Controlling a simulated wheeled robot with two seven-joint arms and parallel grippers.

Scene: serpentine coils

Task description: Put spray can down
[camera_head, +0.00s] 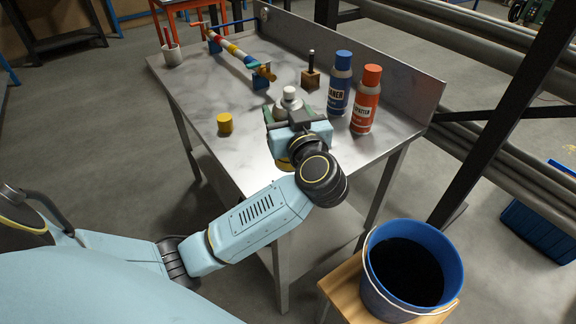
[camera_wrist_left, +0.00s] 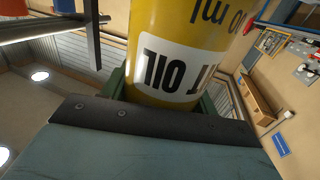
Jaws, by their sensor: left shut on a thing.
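My left gripper (camera_head: 290,118) is over the near part of the metal table (camera_head: 200,95). It is shut around a spray can, whose grey shoulder and white nozzle top (camera_head: 289,92) show just beyond the jaws in the head view. The gripper hides most of the can's body there. In the left wrist view the can is yellow (camera_wrist_left: 190,25), with a white label reading "T OIL", between the green fingers. I cannot tell whether its base touches the table. My right gripper is in neither view.
A yellow cap (camera_head: 225,123) stands left of the gripper. A blue can (camera_head: 340,85) and an orange can (camera_head: 366,100) stand to the right, near a wooden block (camera_head: 310,79). A blue bucket (camera_head: 410,235) stands off the table.

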